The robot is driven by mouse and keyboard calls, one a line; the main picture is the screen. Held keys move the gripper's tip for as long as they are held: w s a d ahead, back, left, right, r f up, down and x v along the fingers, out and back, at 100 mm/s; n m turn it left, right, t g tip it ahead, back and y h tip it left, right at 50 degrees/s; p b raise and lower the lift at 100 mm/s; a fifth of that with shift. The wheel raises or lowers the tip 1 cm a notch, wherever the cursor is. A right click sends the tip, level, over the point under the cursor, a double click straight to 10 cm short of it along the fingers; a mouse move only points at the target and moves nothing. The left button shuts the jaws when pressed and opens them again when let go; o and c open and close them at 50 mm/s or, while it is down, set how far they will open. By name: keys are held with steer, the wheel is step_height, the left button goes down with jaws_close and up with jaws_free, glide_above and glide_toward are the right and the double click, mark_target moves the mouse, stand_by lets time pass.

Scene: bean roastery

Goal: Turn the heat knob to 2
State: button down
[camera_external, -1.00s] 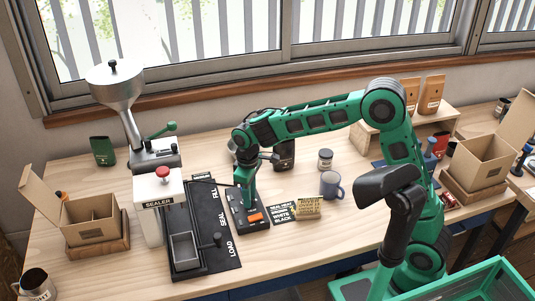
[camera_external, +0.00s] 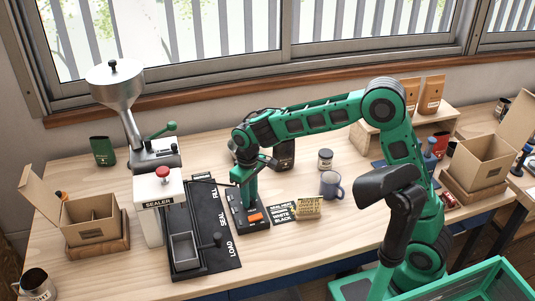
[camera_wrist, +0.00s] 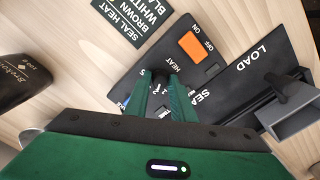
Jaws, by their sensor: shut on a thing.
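The heat knob (camera_wrist: 159,74) is a small dark knob beside the HEAT label on the black control panel (camera_wrist: 214,73). Its pointer and setting are mostly hidden by my fingers in the wrist view. My gripper (camera_wrist: 163,86) points down at the panel, its two green fingers shut on the knob. In the external view my gripper (camera_external: 246,203) stands over the back part of the panel (camera_external: 236,219) and hides the knob. The orange ON/OFF switch (camera_wrist: 193,46) is on the same panel, clear of my fingers.
A black SEAL HEAT card (camera_external: 283,213) lies right of the panel, with a mug (camera_external: 331,184) beyond. The sealer (camera_external: 158,205) and its black track (camera_external: 222,258) with a grey tray (camera_external: 184,250) are to the left. A dark bag (camera_external: 286,155) stands behind my gripper.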

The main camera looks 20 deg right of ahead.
steer(key=c, duration=1.5)
jaws_free()
steer(key=shift+w, duration=0.1)
step_height(320, 180, up, 11)
steer(key=shift+f, duration=0.1)
steer(key=shift+w+d, duration=0.1)
steer(key=shift+d, duration=0.05)
